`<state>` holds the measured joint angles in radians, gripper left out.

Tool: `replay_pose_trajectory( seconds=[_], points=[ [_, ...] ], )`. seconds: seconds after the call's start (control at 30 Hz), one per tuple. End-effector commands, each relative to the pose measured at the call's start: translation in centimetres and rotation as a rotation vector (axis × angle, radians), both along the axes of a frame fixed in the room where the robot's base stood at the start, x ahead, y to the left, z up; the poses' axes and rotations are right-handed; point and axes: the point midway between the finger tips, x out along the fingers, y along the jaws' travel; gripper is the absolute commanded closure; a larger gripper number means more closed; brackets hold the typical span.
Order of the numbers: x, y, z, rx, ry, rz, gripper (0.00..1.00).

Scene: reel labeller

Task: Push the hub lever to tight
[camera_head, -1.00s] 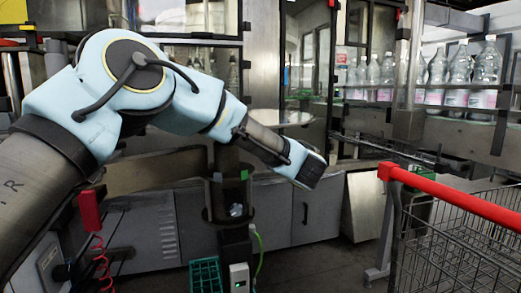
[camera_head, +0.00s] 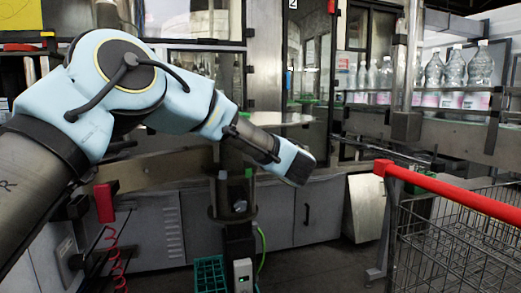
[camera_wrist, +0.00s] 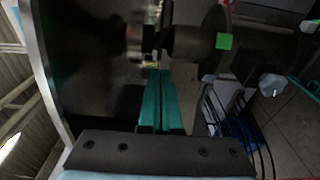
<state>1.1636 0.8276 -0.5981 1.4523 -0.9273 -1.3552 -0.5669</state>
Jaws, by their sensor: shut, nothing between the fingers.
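In the wrist view my gripper (camera_wrist: 160,72) points up the picture, its two teal fingers together and empty. Just beyond the fingertips is a dark hub shaft (camera_wrist: 188,42) with a metal collar (camera_wrist: 140,42) to its left. A green mark (camera_wrist: 224,41) is on a dark round part right of the shaft. A grey knob (camera_wrist: 271,85) is farther right, apart from the fingers. I cannot tell for certain which part is the lever or how it is set. In the head view the dark arm end hides the fingers; the post with a round plate (camera_head: 230,215) stands lower left of it.
A large dark disc (camera_wrist: 85,65) fills the left of the wrist view. In the head view a cart with a red handle (camera_head: 450,192) stands at right, bottles (camera_head: 455,70) line the conveyor behind, and a green crate (camera_head: 208,275) is low by the post.

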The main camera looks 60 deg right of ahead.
Motion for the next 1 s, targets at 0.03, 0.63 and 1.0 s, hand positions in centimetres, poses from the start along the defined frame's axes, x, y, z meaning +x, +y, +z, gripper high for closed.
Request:
replay_pose_trajectory(
  seconds=[0.03,0.63,1.0],
  points=[
    [-0.8,0.2,-0.1,0.001,0.001,-0.005,1.0],
    [-7.8,4.1,-0.2,0.001,0.0,-0.002,1.0],
    [-8.4,4.5,-0.2,0.002,0.002,0.0,1.0]
  ],
)
